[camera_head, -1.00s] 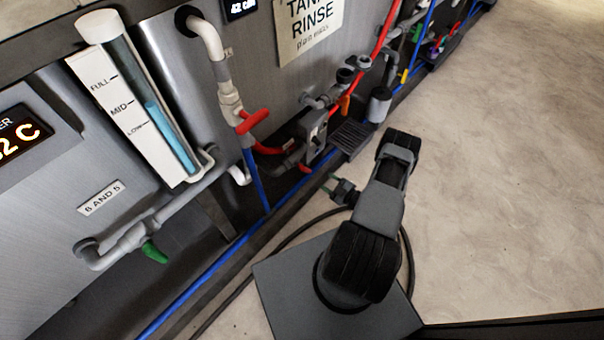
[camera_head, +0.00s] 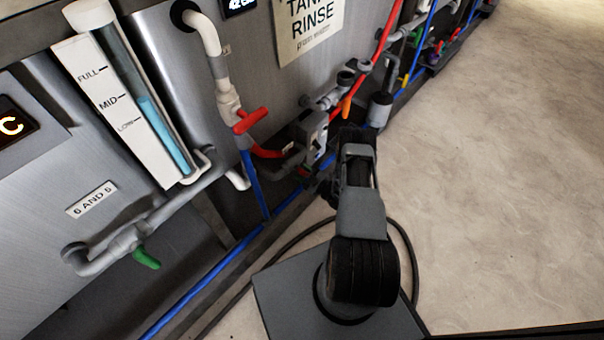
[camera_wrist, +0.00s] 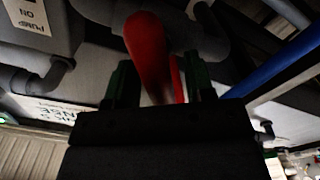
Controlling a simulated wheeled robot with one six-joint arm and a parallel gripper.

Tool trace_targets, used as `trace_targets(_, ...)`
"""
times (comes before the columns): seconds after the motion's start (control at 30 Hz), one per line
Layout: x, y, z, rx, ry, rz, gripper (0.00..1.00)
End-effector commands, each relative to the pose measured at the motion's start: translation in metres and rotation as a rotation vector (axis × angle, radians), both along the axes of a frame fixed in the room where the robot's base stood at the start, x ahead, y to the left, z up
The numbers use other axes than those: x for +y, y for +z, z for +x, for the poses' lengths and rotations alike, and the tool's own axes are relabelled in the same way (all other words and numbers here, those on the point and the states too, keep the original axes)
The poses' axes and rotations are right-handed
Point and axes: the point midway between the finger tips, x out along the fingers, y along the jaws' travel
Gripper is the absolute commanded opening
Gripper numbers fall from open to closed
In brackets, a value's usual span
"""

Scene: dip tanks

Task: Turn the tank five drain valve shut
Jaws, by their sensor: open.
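In the wrist view, a red lever (camera_wrist: 148,45) on grey pipework stands between the two green-tipped fingers of my gripper (camera_wrist: 159,80). The jaws are open, one finger on each side of the lever; I cannot tell whether either touches it. No label on this lever is readable, so I cannot confirm that it is the tank five drain valve. In the head view my arm hides the gripper and this lever, near the grey box (camera_head: 313,130) under the tank sign (camera_head: 308,28). The tank number on that sign is cut off.
Another red handle (camera_head: 251,120) sits on a white pipe to the left. A green handle (camera_head: 146,257) hangs lower left under the label "6 AND 5" (camera_head: 92,199). A blue pipe (camera_head: 200,285) runs along the tanks' foot. Floor at right (camera_head: 500,200) is clear.

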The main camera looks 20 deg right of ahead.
Motion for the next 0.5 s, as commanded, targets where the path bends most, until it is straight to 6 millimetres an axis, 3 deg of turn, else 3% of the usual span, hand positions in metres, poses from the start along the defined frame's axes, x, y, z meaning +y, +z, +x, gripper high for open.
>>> trace_targets(0.4, 0.0031, 0.0003, 0.0061, 0.000, 0.001, 0.000, 0.49)
trace_targets(0.5, 0.0031, 0.0003, 0.0061, 0.000, 0.001, 0.000, 0.41)
